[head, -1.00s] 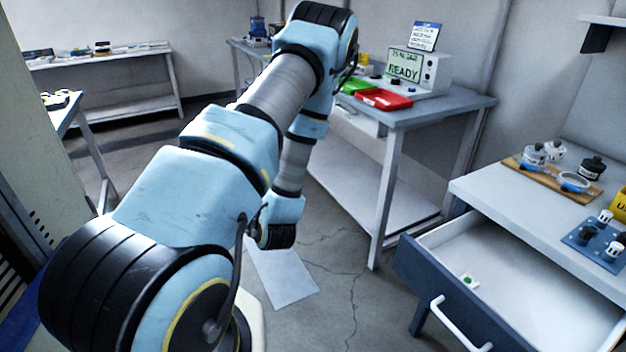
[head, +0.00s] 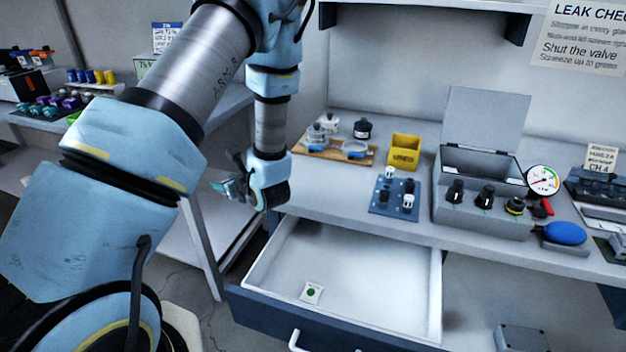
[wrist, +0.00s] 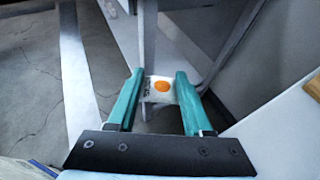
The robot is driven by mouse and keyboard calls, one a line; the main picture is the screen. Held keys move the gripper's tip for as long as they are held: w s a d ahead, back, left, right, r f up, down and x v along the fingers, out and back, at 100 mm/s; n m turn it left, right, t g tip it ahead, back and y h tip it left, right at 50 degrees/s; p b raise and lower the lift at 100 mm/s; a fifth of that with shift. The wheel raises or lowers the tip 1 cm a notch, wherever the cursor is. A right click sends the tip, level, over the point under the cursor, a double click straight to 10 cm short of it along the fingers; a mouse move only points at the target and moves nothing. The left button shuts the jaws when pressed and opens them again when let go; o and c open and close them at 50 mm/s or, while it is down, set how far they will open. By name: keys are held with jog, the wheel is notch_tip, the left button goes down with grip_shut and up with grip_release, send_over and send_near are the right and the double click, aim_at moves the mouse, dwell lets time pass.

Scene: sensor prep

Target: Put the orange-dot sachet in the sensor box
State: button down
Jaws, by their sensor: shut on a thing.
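My gripper (wrist: 160,76) has teal fingers shut on the orange-dot sachet (wrist: 161,89), a small white packet with an orange round mark. The sachet is held between the fingertips, in the air. In the head view my gripper (head: 234,188) is above and left of the open drawer, beside the workbench's left end; the sachet is hard to make out there. A grey box (head: 448,208) with its lid (head: 487,118) raised stands on the bench to the right, well away from my gripper. It looks like the sensor box. Its inside is mostly hidden.
The open drawer (head: 380,290) holds a green-dot sachet (head: 312,293). On the bench are a wooden board (head: 325,151) with jars, a yellow bin (head: 404,150), a blue mat (head: 379,207) with small parts, a gauge (head: 542,180) and a blue bulb (head: 565,233).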

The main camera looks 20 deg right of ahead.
jog(key=shift+m+t+h, duration=0.3)
jog(key=shift+m+h, duration=0.4)
jog(key=shift+h, duration=0.1)
jog(key=d+r, duration=0.1)
jog(key=d, duration=0.2)
jog(key=s+d+r, duration=0.1)
jog(key=d+r, duration=0.1)
jog(key=d, duration=0.2)
jog(key=d+r, duration=0.1)
jog(key=d, duration=0.3)
jog(key=shift+s+d+r, duration=0.1)
jog(key=shift+s+r, duration=0.2)
jog(key=shift+s, duration=0.1)
notch_tip(320, 180, up, 5)
jog(key=m+h, duration=0.2)
send_over(320, 183)
notch_tip(320, 183, down, 9)
jog(key=p, duration=0.3)
jog(key=shift+r, duration=0.1)
jog(key=shift+f, duration=0.3)
jog(key=shift+f+b, duration=0.25)
jog(key=shift+b, duration=0.1)
jog(key=shift+c, duration=1.5)
grip_release()
jog(key=shift+r, duration=0.1)
